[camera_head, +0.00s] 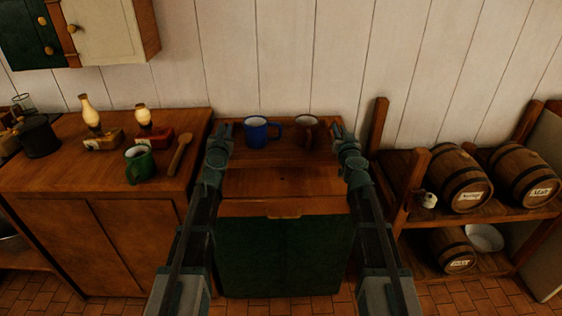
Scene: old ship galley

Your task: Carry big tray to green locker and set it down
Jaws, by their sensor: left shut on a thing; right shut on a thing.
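The big wooden tray (268,156) is level between my two grippers, at the back of the green locker (280,250). A blue mug (256,133) and a brown mug (306,133) stand upright on it. My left gripper (224,131) is shut on the tray's left side. My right gripper (339,131) is shut on its right side. The locker has a brown wooden top, bare in front of the tray, and a dark green front. I cannot tell whether the tray touches the top or hangs just above it.
Left is a wooden counter (70,178) with a green mug (139,164), a wooden spoon (180,154), two lamps and a dark pot (39,137). Right is a rack (400,190) with several barrels (459,178). The plank wall (270,60) stands close behind the tray.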

